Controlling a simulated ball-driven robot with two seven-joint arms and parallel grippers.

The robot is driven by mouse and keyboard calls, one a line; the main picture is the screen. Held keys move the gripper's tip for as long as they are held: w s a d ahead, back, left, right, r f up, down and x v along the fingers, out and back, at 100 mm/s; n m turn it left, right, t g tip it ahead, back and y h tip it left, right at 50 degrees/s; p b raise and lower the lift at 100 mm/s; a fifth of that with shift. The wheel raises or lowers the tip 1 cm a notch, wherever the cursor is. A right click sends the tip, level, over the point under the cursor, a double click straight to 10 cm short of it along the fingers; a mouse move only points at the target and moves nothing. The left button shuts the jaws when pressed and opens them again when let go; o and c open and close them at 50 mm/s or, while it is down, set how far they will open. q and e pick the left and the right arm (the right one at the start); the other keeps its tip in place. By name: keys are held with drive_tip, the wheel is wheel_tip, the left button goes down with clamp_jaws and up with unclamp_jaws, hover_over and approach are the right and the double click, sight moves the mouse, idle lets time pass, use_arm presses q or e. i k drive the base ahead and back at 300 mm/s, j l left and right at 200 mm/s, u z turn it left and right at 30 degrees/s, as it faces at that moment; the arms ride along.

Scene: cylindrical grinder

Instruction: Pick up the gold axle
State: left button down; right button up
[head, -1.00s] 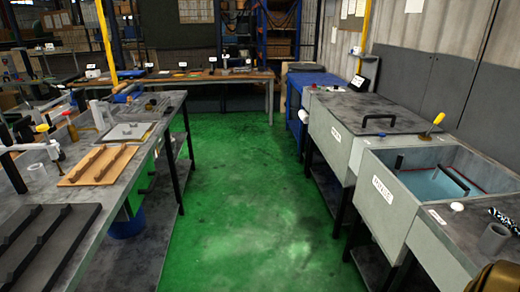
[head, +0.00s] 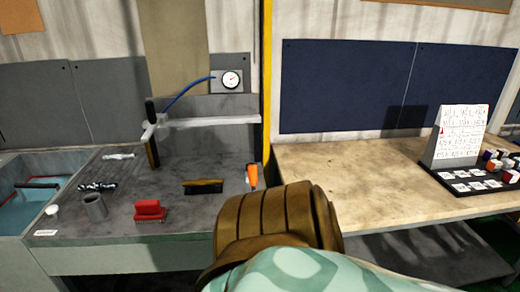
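I cannot make out a gold axle in the head view. Neither of my grippers is in view. The lower middle of the view is blocked by a large brown-gold, ribbed shape with a pale teal patterned part, very close to the camera. It hides the front edges of the benches there.
A grey bench (head: 125,208) holds a grey cup (head: 95,207), a red block (head: 150,211), a tan-topped black brush (head: 203,187) and an orange-handled tool (head: 252,176). A liquid-filled tank (head: 40,167) is left. A wooden table (head: 380,178) at right carries a calendar (head: 461,135).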

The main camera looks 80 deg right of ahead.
sight(203, 183)
drive_tip(key=z, duration=2.25)
drive_tip(key=i+z, duration=0.1)
drive_tip(key=i, duration=0.15)
